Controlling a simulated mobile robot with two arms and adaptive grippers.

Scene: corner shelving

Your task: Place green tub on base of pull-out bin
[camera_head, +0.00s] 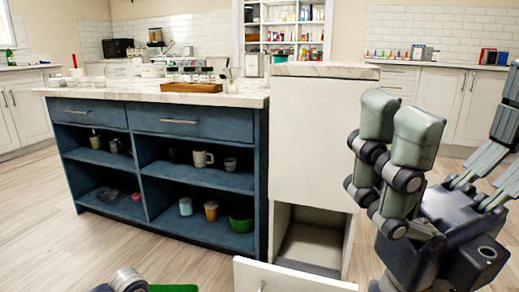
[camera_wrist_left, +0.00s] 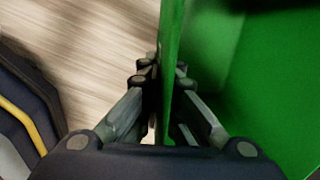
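The green tub (camera_wrist_left: 270,90) fills the right side of the left wrist view. Its wall runs between the fingers of my left gripper (camera_wrist_left: 160,85), which is shut on it. In the head view only a sliver of the green tub (camera_head: 173,288) shows at the bottom edge, beside part of my left arm. The pull-out bin is in the white cabinet; its front panel (camera_head: 290,278) stands forward at the bottom centre. Its base (camera_head: 310,246) shows bare behind the panel, right of the tub sliver.
A blue island shelf (camera_head: 190,182) holds mugs, cups and a green bowl (camera_head: 241,223). Its marble top carries a wooden tray (camera_head: 191,87) and several small items. The white cabinet's tall side (camera_head: 312,140) stands right of it. Wooden floor (camera_head: 60,235) is clear at the left.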

